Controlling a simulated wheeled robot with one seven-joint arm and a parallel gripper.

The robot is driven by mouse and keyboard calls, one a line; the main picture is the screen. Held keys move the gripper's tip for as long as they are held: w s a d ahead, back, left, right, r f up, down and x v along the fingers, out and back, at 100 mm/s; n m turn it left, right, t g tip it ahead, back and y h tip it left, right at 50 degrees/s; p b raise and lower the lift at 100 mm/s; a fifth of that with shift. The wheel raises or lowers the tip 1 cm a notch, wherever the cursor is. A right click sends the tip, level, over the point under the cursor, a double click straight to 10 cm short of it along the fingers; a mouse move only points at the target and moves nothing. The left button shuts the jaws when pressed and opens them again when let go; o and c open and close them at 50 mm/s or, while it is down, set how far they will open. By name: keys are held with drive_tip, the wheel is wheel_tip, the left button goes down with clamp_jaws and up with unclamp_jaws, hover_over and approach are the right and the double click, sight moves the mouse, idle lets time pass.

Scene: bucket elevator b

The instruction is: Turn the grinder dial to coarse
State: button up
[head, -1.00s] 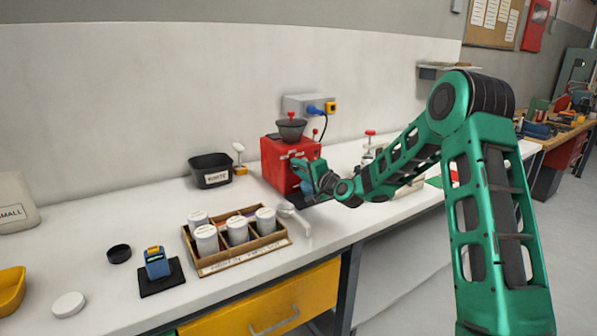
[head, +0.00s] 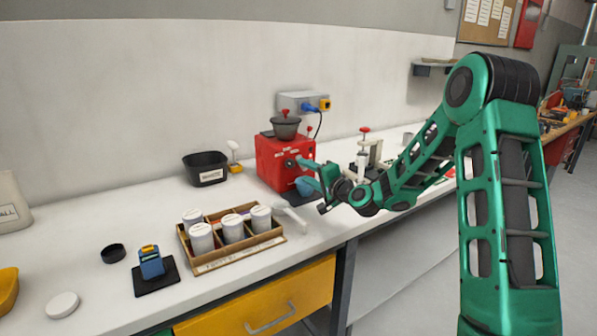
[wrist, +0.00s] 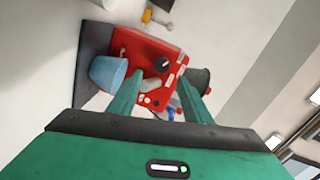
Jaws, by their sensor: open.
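The red grinder (head: 270,163) stands on the white bench, with a dark hopper (head: 286,127) on top. Its round black dial (head: 290,163) is on the front face. In the wrist view the grinder (wrist: 140,47) appears tilted, and the dial (wrist: 162,66) shows between and just beyond the fingertips. My gripper (wrist: 160,86) is open, in front of the grinder face, with nothing between its fingers. In the head view my gripper (head: 306,172) is just right of the dial, apparently apart from it. The dial's markings are too small to read.
A blue cup (wrist: 107,72) sits at the grinder's base, close to one finger. A wooden rack (head: 238,258) of white-lidded jars stands in front left. A black bin (head: 206,168) is left of the grinder. A press with a red knob (head: 365,131) stands behind my arm.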

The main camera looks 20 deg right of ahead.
drive_tip(key=v, duration=0.3)
drive_tip(key=shift+s+d, duration=0.1)
idle(0.3)
